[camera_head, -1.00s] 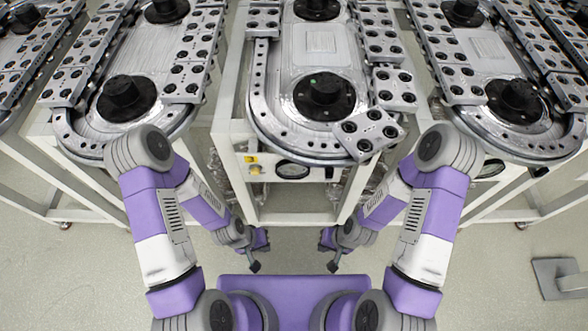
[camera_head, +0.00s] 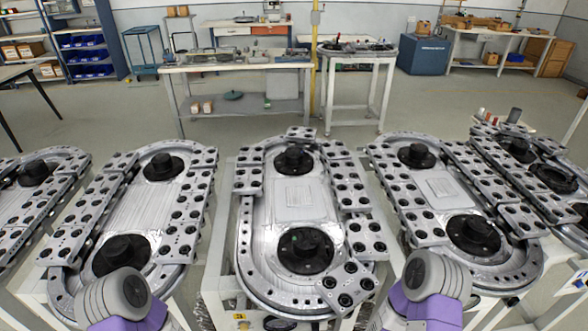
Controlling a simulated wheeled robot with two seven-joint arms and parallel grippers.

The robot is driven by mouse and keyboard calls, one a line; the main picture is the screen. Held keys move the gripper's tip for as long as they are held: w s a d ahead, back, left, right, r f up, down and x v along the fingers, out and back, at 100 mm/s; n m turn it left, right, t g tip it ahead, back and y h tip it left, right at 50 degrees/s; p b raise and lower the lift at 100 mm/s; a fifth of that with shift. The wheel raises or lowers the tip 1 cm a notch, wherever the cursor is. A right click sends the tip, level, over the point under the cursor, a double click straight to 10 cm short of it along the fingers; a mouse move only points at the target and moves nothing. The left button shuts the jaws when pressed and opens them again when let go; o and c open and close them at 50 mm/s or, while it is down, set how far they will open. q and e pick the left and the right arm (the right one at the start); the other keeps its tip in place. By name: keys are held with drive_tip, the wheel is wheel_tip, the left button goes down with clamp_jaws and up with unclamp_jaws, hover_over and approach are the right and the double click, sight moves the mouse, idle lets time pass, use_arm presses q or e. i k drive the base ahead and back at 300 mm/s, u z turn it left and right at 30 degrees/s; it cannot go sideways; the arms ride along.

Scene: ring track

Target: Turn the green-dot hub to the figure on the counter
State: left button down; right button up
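The green-dot hub (camera_head: 305,251) is the near black hub on the middle ring track (camera_head: 262,232). A small green dot shows on its top. A second black hub (camera_head: 293,159) sits at the far end of the same track, with no green dot that I can see. A dark round dial (camera_head: 277,323) shows at the front of the middle bench, cut by the bottom edge; I cannot read a figure on it. Neither of my grippers is in view; only my upper arm joints show at the bottom left and bottom right.
Similar ring tracks stand close on the left (camera_head: 123,220) and right (camera_head: 445,190). A tilted carriage plate (camera_head: 346,287) sits at the middle track's near right bend. Beyond is open floor, then a workbench (camera_head: 237,66), a white table (camera_head: 357,53) and a blue cabinet (camera_head: 423,55).

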sight(305, 241)
drive_tip(key=k, duration=0.5)
drive_tip(key=u, duration=2.75)
drive_tip(key=k, duration=0.8)
drive_tip(key=z, duration=1.7)
drive_tip(key=i, duration=0.5)
